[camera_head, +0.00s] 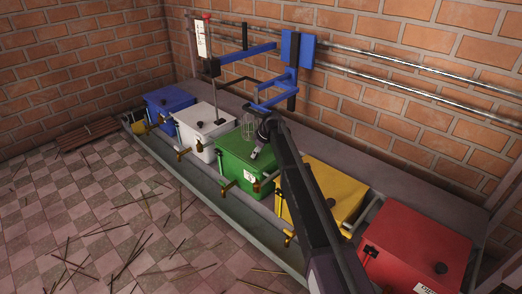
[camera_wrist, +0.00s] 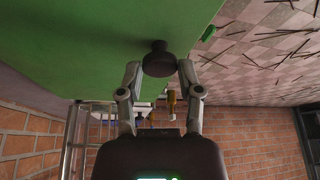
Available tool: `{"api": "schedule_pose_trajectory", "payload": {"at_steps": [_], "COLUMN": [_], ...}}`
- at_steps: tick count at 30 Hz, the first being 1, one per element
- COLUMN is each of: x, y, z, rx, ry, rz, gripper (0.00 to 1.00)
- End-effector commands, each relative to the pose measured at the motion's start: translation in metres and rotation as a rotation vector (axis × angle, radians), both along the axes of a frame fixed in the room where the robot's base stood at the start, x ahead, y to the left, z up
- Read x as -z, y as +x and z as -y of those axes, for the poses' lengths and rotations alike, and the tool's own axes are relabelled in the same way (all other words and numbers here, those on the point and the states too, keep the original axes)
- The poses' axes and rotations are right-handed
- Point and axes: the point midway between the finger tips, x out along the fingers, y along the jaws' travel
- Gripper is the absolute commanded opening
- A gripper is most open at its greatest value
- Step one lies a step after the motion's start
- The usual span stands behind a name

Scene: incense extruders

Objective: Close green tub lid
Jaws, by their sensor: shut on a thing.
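The green tub (camera_head: 240,175) stands in the middle of the row in the head view. Its green lid (camera_head: 232,148) covers the top and looks roughly level; whether a gap remains at the rim I cannot tell. In the wrist view the lid's flat green face (camera_wrist: 80,35) fills the upper left. A black round knob (camera_wrist: 159,58) on the lid sits between my two fingertips. My gripper (camera_wrist: 159,70) is shut on this knob. In the head view my gripper (camera_head: 256,151) is at the lid's right part, partly hidden by my arm.
Blue (camera_head: 169,98), white (camera_head: 203,120), yellow (camera_head: 330,188) and red (camera_head: 415,245) tubs share the trough. My arm crosses in front of the yellow tub. A blue frame (camera_head: 270,85) and wall pipes (camera_head: 400,85) are behind. Sticks litter the tiled floor (camera_head: 110,225).

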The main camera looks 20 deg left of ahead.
Motion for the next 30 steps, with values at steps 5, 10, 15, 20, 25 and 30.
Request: {"api": "schedule_pose_trajectory", "payload": {"at_steps": [5, 10, 15, 20, 25, 30], "x": [0.0003, 0.0003, 0.0002, 0.0001, 0.0001, 0.0001], "y": [-0.0142, -0.0155, -0.0162, -0.0143, -0.0130, -0.0097], "z": [-0.0054, -0.0063, -0.0068, -0.0058, -0.0052, -0.0040], "rx": [-0.001, -0.004, -0.005, -0.002, -0.001, 0.000], "ry": [-0.001, 0.001, 0.002, 0.000, 0.000, 0.000], "rz": [-0.003, -0.006, -0.006, -0.003, -0.002, -0.001], "gripper": [0.00, 0.00, 0.81, 0.81, 0.81, 0.81]}}
